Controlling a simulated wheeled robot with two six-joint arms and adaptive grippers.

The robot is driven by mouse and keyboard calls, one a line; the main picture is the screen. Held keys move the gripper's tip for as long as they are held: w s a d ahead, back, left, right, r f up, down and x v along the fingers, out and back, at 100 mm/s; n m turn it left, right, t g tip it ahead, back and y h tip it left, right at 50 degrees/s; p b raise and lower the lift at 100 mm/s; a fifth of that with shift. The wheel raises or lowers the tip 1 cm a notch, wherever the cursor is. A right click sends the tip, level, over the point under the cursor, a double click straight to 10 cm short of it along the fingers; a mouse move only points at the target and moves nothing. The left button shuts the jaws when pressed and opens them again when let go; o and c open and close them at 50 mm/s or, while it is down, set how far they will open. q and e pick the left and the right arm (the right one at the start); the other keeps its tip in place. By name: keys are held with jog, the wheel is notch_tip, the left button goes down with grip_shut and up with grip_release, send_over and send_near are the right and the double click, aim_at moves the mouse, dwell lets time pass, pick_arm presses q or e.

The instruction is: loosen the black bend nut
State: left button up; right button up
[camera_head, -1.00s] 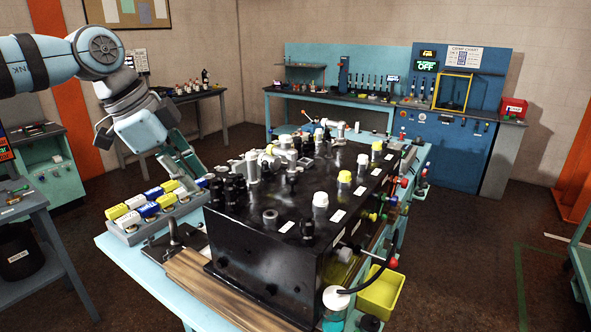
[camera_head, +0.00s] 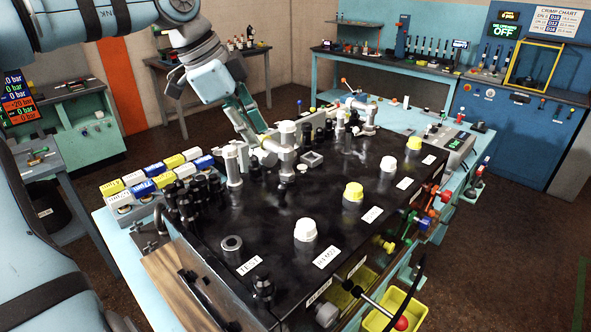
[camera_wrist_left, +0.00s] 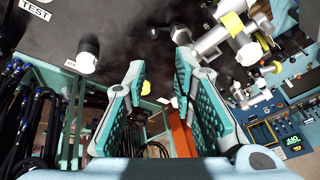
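The black-topped block (camera_head: 330,190) on the bench carries grey pipe fittings, capped ports and black fittings. Black fittings stand in a cluster (camera_head: 190,200) on its left side, and others stand at its far edge (camera_head: 308,132). I cannot tell which one is the black bend nut. A grey bent fitting (camera_head: 278,150) stands near the far left edge. My left gripper (camera_head: 254,138) is beside it in the head view, its tips partly hidden by the fittings. In the left wrist view its fingers (camera_wrist_left: 160,85) are spread apart with nothing held between them. My right gripper is not in view.
White and yellow caps (camera_head: 306,230) rise from the block's right half. A rack of coloured blocks (camera_head: 150,180) lies left of it. A yellow bin (camera_head: 392,310) and levers are along the right side. Grey fittings (camera_wrist_left: 215,38) crowd the wrist view's upper right.

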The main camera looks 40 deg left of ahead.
pick_arm(q)
send_near(280, 186)
jog(key=x, duration=0.2)
jog(key=p+x, duration=0.1)
jog(key=x, duration=0.5)
jog(key=shift+w+a+p, duration=0.1)
jog(key=shift+w+p, duration=0.25)
jog(key=shift+f, duration=0.2)
jog(key=shift+s, duration=0.35)
jog(key=shift+w, duration=0.1)
grip_shut()
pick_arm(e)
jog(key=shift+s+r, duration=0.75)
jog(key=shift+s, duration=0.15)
